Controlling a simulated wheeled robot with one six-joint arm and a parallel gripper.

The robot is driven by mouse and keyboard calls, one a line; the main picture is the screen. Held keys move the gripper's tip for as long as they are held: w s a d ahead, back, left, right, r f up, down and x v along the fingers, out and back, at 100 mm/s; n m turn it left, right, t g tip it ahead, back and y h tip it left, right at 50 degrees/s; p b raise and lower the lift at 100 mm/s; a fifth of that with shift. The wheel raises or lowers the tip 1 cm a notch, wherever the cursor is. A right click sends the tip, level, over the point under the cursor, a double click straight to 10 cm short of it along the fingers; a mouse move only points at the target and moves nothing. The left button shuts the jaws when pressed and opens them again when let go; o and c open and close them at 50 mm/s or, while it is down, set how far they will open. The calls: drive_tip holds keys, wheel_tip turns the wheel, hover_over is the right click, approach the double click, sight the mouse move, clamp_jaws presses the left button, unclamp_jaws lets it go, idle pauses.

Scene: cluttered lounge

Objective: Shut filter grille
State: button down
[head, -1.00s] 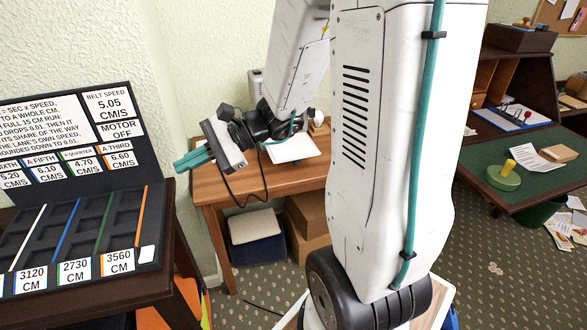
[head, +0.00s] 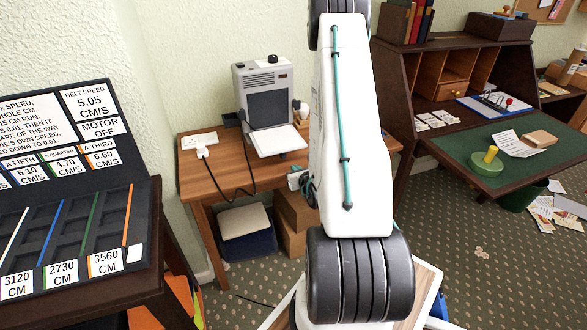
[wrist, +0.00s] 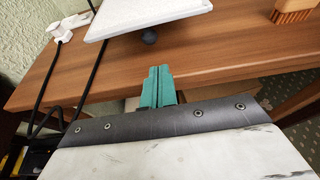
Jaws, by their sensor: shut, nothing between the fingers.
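The filter grille (head: 277,141) is a white flat panel. It hangs open, folded down and forward from the base of a grey boxy unit (head: 247,85) with a dark front, on the wooden side table. In the wrist view the white panel (wrist: 150,17) shows at the top, with a dark round knob at its near edge. My gripper (wrist: 157,72) is shut and empty; its teal fingers point at the table's front edge, below and apart from the panel. In the head view my arm mostly hides the gripper.
A white power strip (head: 203,140) and black cables lie on the left of the wooden table (head: 210,170). A brush (wrist: 295,10) lies at the table's right. Boxes (head: 295,212) stand beneath. A dark sign board (head: 95,215) stands left and a desk (head: 470,150) right.

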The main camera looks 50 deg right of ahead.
sight(289, 167)
drive_tip(key=x, duration=0.8)
drive_tip(key=shift+r, duration=0.25)
